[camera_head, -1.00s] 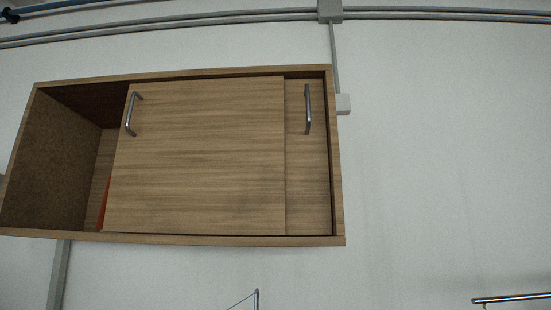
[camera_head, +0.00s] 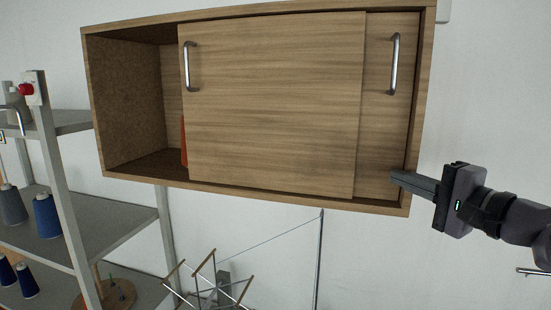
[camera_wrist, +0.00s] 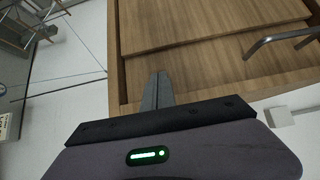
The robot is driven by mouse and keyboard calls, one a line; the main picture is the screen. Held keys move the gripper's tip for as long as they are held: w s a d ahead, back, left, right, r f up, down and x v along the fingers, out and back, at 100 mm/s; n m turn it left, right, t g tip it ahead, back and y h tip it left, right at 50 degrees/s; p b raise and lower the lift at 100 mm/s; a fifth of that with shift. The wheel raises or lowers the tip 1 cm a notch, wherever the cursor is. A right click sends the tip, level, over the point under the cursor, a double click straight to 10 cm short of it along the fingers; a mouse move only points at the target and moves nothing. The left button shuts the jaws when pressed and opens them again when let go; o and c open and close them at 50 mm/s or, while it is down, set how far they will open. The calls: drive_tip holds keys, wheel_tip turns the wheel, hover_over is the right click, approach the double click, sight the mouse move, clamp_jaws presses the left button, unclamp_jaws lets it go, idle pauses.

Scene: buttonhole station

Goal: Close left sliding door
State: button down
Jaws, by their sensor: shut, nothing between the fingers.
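The wooden wall cabinet (camera_head: 255,196) has two sliding doors. The left sliding door (camera_head: 275,110), with a metal handle (camera_head: 191,66) near its left edge, is in front and covers the middle, leaving the cabinet's left part open. The right door (camera_head: 380,140), with its handle (camera_head: 394,64), shows only as a strip behind it at the right. My gripper (camera_head: 398,179) is shut and empty at the cabinet's lower right corner, far from the left door's handle. In the wrist view its fingers (camera_wrist: 157,92) overlap the cabinet's edge; contact cannot be told.
A red item (camera_head: 183,142) shows partly inside the open left part. A shelf rack (camera_head: 75,245) with thread cones (camera_head: 46,216) stands at the lower left. A yarn winder (camera_head: 215,285) and a thin upright rod (camera_head: 319,260) are below the cabinet.

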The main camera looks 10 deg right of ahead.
sight(371, 173)
drive_tip(key=p+x, duration=0.1)
drive_tip(key=x, duration=0.2)
drive_tip(key=shift+w+a+r, duration=0.15)
drive_tip(key=shift+w, duration=0.15)
drive_tip(key=a, duration=0.1)
drive_tip(key=w+a, duration=0.1)
drive_tip(key=a+p, duration=0.1)
drive_tip(key=shift+w+a, duration=0.2)
drive_tip(key=shift+w, duration=0.1)
drive_tip(key=shift+d, duration=0.2)
